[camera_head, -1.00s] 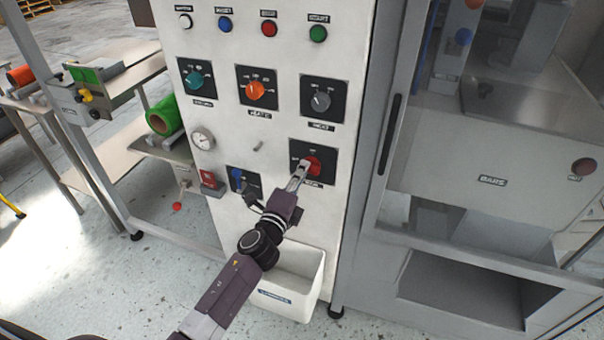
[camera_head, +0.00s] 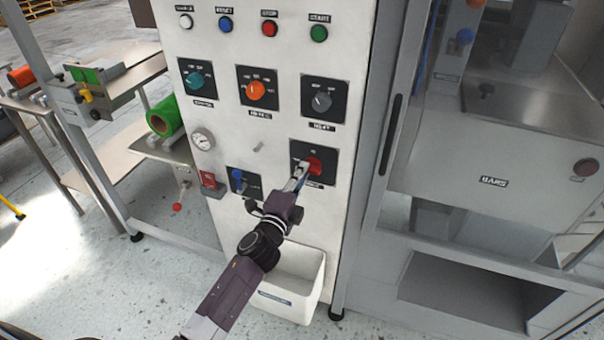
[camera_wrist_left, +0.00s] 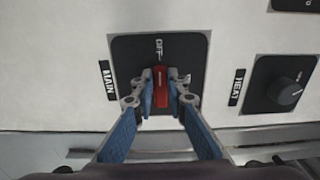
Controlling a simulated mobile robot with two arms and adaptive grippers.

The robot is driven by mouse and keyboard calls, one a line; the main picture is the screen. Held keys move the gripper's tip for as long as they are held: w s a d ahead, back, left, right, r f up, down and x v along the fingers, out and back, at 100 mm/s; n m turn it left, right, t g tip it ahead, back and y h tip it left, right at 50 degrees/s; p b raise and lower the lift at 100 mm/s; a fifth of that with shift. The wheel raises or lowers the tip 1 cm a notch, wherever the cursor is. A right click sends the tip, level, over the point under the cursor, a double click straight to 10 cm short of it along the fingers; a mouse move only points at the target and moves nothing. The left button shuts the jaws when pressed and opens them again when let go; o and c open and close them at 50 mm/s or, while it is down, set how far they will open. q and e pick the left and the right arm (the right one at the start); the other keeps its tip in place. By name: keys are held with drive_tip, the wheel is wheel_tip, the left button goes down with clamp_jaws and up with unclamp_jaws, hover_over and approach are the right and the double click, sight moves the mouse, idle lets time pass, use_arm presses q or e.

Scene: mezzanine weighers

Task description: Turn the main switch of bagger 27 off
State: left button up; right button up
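The red main switch (camera_head: 315,164) sits on a black plate low on the right of the white panel, and it also shows in the left wrist view (camera_wrist_left: 171,86). There, a "MAIN" label is beside the plate. The red handle lies roughly along the line toward the "OFF" mark, a little tilted. My left gripper (camera_head: 300,173) is at the switch, its fingers (camera_wrist_left: 174,98) on both sides of the red handle and apparently touching it. The fingers partly hide the handle. My right gripper is not in view.
A grey heat knob (camera_head: 321,101) is above the main switch. Orange (camera_head: 256,90) and teal (camera_head: 195,80) knobs are further left. A blue switch (camera_head: 238,175) is left of my gripper. A white bin (camera_head: 290,285) hangs below. A glazed cabinet with a handle (camera_head: 389,135) stands right.

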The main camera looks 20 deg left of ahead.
use_arm(q)
drive_tip(key=o, duration=0.4)
drive_tip(key=s, duration=1.2)
drive_tip(key=shift+a, duration=0.25)
drive_tip(key=shift+f, duration=0.15)
drive_tip(key=s+f+n+g, duration=0.2)
drive_tip(key=s+f+g, duration=0.15)
drive_tip(key=f, duration=0.75)
drive_tip(key=s+f+n+g, duration=0.2)
drive_tip(key=s+f+n, duration=0.15)
drive_tip(key=f, duration=0.85)
drive_tip(key=s+f+n+g, duration=0.2)
drive_tip(key=s+f, duration=0.3)
drive_tip(key=f, duration=0.6)
drive_tip(key=s+f+n+g, duration=0.4)
drive_tip(key=s+f+g, duration=0.1)
drive_tip(key=s+f, duration=0.85)
drive_tip(key=s+a+f+n+g, duration=0.1)
drive_tip(key=s+f, duration=0.3)
drive_tip(key=s, duration=0.7)
drive_tip(key=s+f+n+g, duration=0.3)
drive_tip(key=s+f, duration=0.1)
drive_tip(key=s, duration=0.7)
drive_tip(key=shift+a+f+y, duration=0.15)
drive_tip(key=shift+a+y, duration=0.15)
drive_tip(key=shift+a, duration=0.1)
